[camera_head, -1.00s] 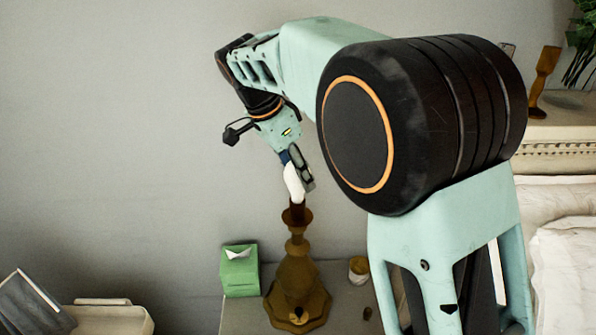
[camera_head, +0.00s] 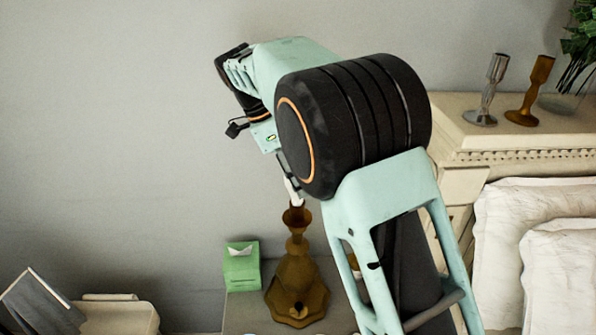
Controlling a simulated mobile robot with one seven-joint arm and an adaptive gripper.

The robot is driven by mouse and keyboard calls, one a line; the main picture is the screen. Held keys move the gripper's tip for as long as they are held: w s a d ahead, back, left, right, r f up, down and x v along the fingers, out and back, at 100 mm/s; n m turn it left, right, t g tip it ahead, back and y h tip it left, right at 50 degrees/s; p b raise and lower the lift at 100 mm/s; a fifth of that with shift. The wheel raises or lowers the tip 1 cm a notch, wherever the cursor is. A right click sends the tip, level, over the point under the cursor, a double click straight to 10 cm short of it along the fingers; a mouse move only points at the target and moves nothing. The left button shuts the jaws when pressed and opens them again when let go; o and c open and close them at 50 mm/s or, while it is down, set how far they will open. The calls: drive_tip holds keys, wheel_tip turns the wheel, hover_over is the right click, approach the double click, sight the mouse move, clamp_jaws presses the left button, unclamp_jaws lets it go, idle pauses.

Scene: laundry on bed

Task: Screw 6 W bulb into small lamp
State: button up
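The small lamp (camera_head: 297,282) is a brown turned base with a flared, cup-like top, standing upright on the bedside surface. A white bulb (camera_head: 294,192) is just above the lamp's top, tilted slightly. Its lower end meets the lamp's opening in the picture; I cannot tell whether it is seated in it. My gripper (camera_head: 288,178) is at the bulb's upper part and appears shut on it. My arm hides most of the fingers. No wattage marking is readable.
A green tissue box (camera_head: 241,268) stands left of the lamp. A pale tray (camera_head: 118,318) is at the lower left. A silver candlestick (camera_head: 489,90) and a brown one (camera_head: 530,92) stand on the cream cabinet (camera_head: 455,128). A bed with white pillows (camera_head: 535,225) is at right.

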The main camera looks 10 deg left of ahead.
drive_tip(key=shift+m, duration=0.5)
drive_tip(key=shift+g, duration=0.3)
drive_tip(key=shift+m+g+p, duration=0.3)
drive_tip(key=shift+m, duration=0.7)
drive_tip(key=shift+m+g, duration=0.3)
drive_tip(key=shift+m, duration=0.4)
drive_tip(key=m+g, duration=0.1)
drive_tip(key=m, duration=0.2)
drive_tip(key=shift+m, duration=0.3)
